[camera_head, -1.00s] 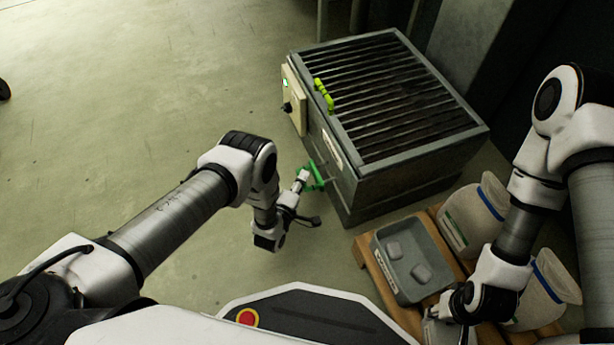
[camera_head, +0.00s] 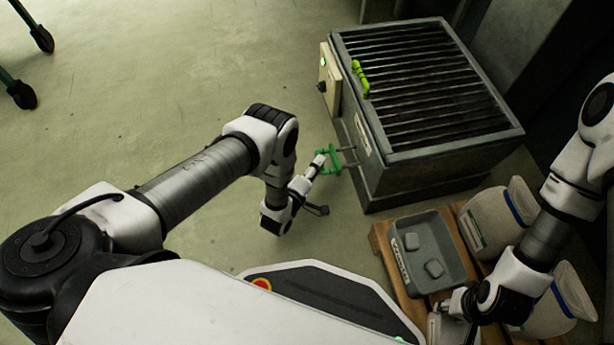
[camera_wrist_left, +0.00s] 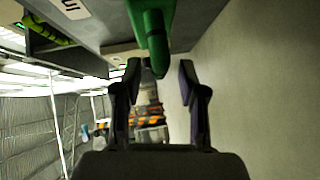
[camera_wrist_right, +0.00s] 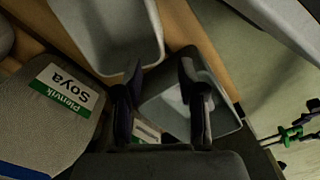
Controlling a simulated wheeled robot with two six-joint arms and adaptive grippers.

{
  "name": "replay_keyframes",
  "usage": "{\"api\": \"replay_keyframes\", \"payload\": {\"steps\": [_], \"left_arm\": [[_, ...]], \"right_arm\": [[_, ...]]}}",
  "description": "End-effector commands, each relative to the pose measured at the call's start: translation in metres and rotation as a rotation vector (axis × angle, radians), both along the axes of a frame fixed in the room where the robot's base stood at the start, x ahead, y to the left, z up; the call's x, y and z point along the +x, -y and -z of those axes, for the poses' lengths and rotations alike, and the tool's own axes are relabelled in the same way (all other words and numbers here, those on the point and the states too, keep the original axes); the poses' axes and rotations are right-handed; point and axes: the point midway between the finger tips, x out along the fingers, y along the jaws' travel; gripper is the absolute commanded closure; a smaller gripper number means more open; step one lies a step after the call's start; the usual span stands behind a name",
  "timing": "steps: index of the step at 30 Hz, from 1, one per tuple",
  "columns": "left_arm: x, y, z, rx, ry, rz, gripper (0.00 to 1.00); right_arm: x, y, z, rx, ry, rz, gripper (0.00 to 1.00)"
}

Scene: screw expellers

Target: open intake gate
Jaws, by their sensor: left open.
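The grey intake box (camera_head: 440,165) has a slatted top, and a green pull handle (camera_head: 328,160) stands out on rods from its near left side. A yellow-green handle (camera_head: 361,79) sits on the top's left rim. My left gripper (camera_head: 320,162) is open at the green pull handle. In the left wrist view, the green handle (camera_wrist_left: 153,35) appears above and between the open fingers (camera_wrist_left: 160,80); contact cannot be told.
A wooden pallet (camera_head: 381,236) holds a grey tray (camera_head: 403,262) with two pale blocks and white sacks (camera_head: 492,222) at right. A control panel (camera_head: 330,78) is on the intake box's left side. Green-framed wheels (camera_head: 22,96) stand at far left. The floor between is clear.

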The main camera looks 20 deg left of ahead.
Motion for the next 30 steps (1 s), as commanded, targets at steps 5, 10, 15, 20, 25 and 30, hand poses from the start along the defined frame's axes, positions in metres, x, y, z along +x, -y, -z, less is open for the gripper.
{"api": "replay_keyframes", "payload": {"steps": [5, 10, 15, 20, 25, 30], "left_arm": [[-0.046, -0.009, -0.005, 0.000, -0.006, 0.000, 0.59], [-0.082, -0.016, -0.011, 0.001, -0.004, -0.002, 0.59], [-0.097, -0.018, -0.013, 0.000, -0.001, -0.001, 0.59], [-0.097, -0.018, -0.014, 0.000, 0.000, -0.001, 0.59], [-0.097, -0.018, -0.014, 0.000, 0.000, -0.001, 0.59], [-0.097, -0.018, -0.014, 0.000, 0.000, -0.001, 0.59]], "right_arm": [[0.000, 0.000, 0.000, 0.000, 0.000, 0.000, 0.60], [0.000, 0.000, 0.000, 0.000, 0.000, 0.000, 0.60], [0.000, 0.000, 0.000, 0.000, 0.000, 0.000, 0.60], [0.000, 0.000, 0.000, 0.000, 0.000, 0.000, 0.60], [0.000, 0.000, 0.000, 0.000, 0.000, 0.000, 0.60], [0.000, 0.000, 0.000, 0.000, 0.000, 0.000, 0.60]]}}
